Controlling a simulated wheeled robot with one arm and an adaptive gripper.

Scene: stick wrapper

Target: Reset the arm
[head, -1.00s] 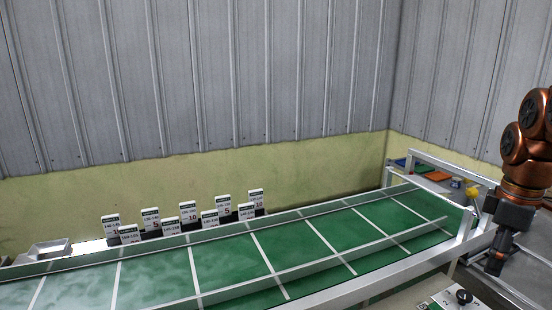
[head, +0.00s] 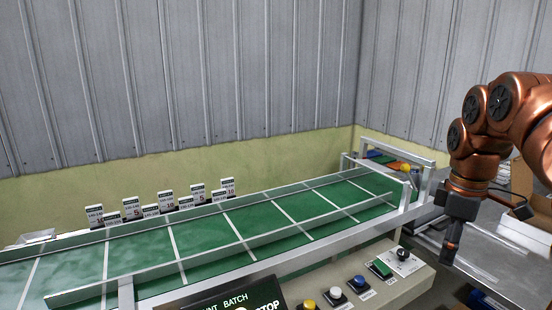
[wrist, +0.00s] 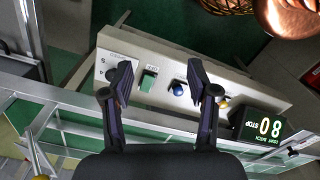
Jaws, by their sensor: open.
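My copper-coloured arm is at the right of the head view, with my gripper (head: 452,252) pointing down beside the right end of the control panel (head: 424,272). In the wrist view my gripper (wrist: 160,85) shows two dark fingers spread apart with nothing between them. Behind the fingers in that view lies the panel (wrist: 215,85) with its green, blue and yellow buttons. The fingertips look apart from the panel, but the exact gap cannot be told.
A green conveyor (head: 240,222) with metal rails crosses the head view. Several small white cards (head: 167,199) stand along its far side. A lit display (head: 240,298) is at the bottom. A metal table (head: 500,262) and cardboard box (head: 525,185) are at the right.

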